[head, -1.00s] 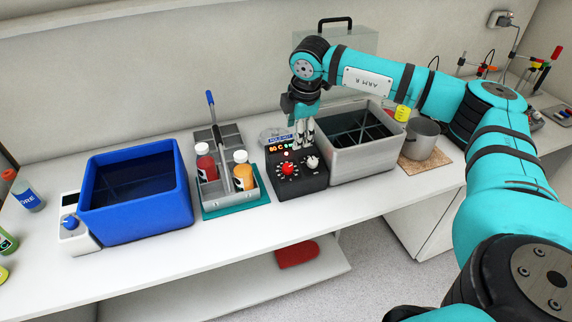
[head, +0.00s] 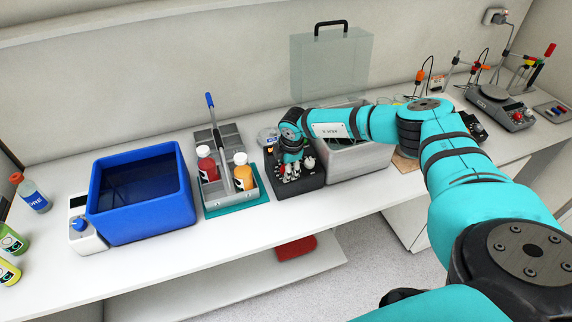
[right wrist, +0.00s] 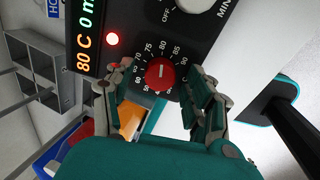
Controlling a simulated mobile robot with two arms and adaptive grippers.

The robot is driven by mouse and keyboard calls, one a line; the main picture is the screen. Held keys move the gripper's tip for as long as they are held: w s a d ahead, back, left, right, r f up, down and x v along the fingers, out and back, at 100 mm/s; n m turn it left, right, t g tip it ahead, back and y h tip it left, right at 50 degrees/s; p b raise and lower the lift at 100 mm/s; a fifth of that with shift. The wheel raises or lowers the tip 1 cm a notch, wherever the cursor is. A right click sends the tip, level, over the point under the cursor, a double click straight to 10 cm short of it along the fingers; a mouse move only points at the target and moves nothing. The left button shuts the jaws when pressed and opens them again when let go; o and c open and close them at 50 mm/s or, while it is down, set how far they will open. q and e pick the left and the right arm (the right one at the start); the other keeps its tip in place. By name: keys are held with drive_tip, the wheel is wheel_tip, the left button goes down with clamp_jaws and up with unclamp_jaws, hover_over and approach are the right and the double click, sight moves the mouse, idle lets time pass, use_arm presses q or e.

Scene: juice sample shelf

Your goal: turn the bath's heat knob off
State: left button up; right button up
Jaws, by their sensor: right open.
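The bath's black control box (head: 315,181) stands at the left end of the grey bath (head: 362,164). In the right wrist view its red knob (right wrist: 160,74) sits inside a ring of white numbers; its exact setting is hard to read. Beside it are a lit display (right wrist: 86,40) reading 80 C and a second, white knob (right wrist: 194,3) with OFF marked near it. My right gripper (head: 287,174) is down at the box, covering the red knob in the head view. Its open fingers (right wrist: 160,98) lie on either side of the red knob, with gaps visible. My left gripper is not in view.
Left of the box, a grey carrier (head: 215,197) holds a red bottle (head: 206,164) and an orange bottle (head: 243,173). A blue bath (head: 140,218) stands further left. A clear lid (head: 331,67) with a black handle stands behind the grey bath.

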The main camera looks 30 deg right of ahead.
clamp_jaws()
idle(0.4)
drive_tip(key=shift+n, duration=0.3)
